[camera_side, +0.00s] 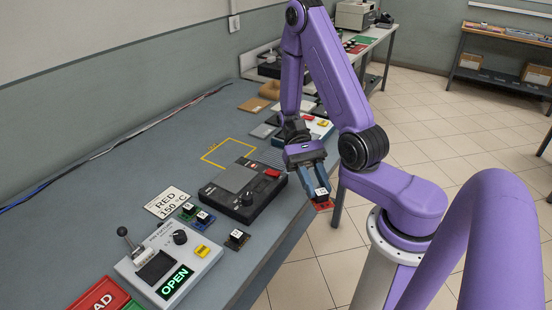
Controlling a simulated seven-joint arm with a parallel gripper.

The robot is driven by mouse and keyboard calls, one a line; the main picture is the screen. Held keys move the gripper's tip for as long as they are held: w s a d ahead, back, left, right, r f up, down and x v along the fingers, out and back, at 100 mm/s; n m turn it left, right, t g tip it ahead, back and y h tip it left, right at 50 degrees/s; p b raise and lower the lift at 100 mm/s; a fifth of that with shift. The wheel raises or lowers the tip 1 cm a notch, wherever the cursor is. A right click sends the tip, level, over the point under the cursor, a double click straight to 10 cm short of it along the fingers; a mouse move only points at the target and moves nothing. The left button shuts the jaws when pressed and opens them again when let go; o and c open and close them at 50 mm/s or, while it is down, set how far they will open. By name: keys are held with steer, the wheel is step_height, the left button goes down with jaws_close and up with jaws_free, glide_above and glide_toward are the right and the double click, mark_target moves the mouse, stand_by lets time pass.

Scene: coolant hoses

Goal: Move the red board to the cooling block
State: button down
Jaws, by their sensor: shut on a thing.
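My gripper (317,191) points downward near the right edge of the bench, with its fingers shut on the red board (323,206). The red board is small, carries a pale label, and is held to the right of the black device; its height above the bench is hard to judge. A grey ribbed block (270,156), which looks like the cooling block, lies on the bench behind the black device, left of my gripper. It is partly hidden by my gripper and wrist.
The black device (225,197) has a knob and a red button. Green (188,210), blue (204,218) and dark (237,238) boards sit in front of it. A white fixture (205,262) with a lever reads OPEN. A sign (168,202) reads RED 150 °C. A yellow outline (228,139) marks bare bench.

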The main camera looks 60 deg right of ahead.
steer(key=w+d+m+t+y, duration=0.1)
steer(key=w+d+m+t, duration=0.35)
steer(key=m+t, duration=0.45)
steer(key=w+d+m+t+y, duration=0.1)
steer(key=w+d+m+t, duration=0.4)
steer(key=m+t, duration=0.45)
steer(key=w+d+m+t+h, duration=0.2)
steer(key=d+m+t+h, duration=0.3)
steer(key=d, duration=0.3)
steer(key=shift+g, duration=0.25)
steer(key=w+d+f, duration=0.2)
steer(key=w+f, duration=0.1)
steer(key=w+d+f, duration=0.2)
steer(key=w+f, duration=0.1)
steer(key=w, duration=0.1)
steer(key=w+d+f, duration=0.2)
steer(key=w+f, duration=0.2)
steer(key=shift+w+d, duration=0.1)
steer(key=shift+d, duration=0.1)
steer(key=shift+w+d+f, duration=0.1)
steer(key=shift+w+f, duration=0.05)
steer(key=shift+f, duration=1.55)
steer(key=shift+f, duration=0.15)
steer(key=c, duration=0.8)
jaws_free()
